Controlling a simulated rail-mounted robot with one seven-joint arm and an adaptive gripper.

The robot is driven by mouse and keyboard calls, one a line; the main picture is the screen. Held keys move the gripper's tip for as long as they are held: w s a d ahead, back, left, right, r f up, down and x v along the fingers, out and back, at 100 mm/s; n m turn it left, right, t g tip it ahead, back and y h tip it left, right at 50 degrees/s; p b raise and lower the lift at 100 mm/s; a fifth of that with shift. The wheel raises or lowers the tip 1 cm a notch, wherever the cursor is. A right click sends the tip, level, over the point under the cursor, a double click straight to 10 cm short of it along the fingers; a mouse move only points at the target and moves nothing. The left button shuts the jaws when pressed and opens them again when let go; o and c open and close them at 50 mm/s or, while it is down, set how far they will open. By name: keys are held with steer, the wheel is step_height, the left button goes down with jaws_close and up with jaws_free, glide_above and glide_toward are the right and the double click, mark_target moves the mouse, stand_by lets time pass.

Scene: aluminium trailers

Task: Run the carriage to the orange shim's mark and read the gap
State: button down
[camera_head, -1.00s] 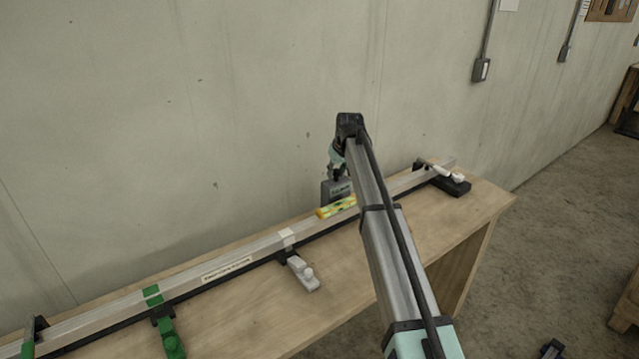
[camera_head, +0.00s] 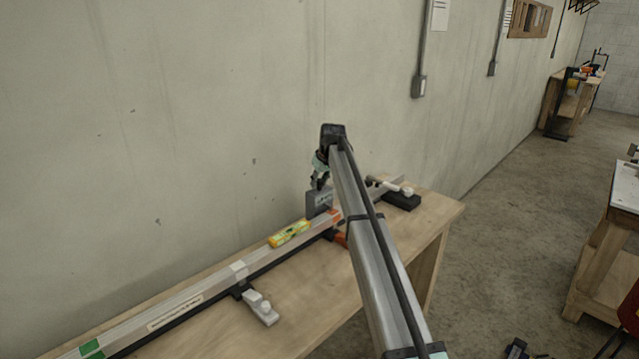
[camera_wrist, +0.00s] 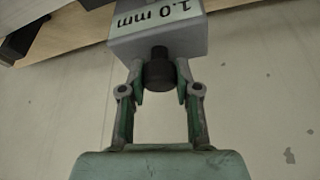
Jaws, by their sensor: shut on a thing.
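The grey carriage block (camera_head: 318,203) sits on the long aluminium rail (camera_head: 215,283), beside an orange mark (camera_head: 335,215). Part of the orange shim (camera_head: 341,240) shows below the rail there, the rest hidden behind my arm. My gripper (camera_head: 319,183) is above the carriage. In the wrist view my gripper (camera_wrist: 159,75) is shut on the black knob (camera_wrist: 159,72) of the carriage (camera_wrist: 160,38). The carriage face reads "1.0 mm", upside down. I cannot tell whether the carriage is exactly at the mark.
A yellow level (camera_head: 289,233) lies along the rail, left of the carriage. A black-and-white clamp (camera_head: 401,196) is at the bench's right end. The wall (camera_head: 180,120) stands close behind.

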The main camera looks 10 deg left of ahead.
steer(key=c, duration=0.8)
jaws_free()
steer(key=v, duration=1.2)
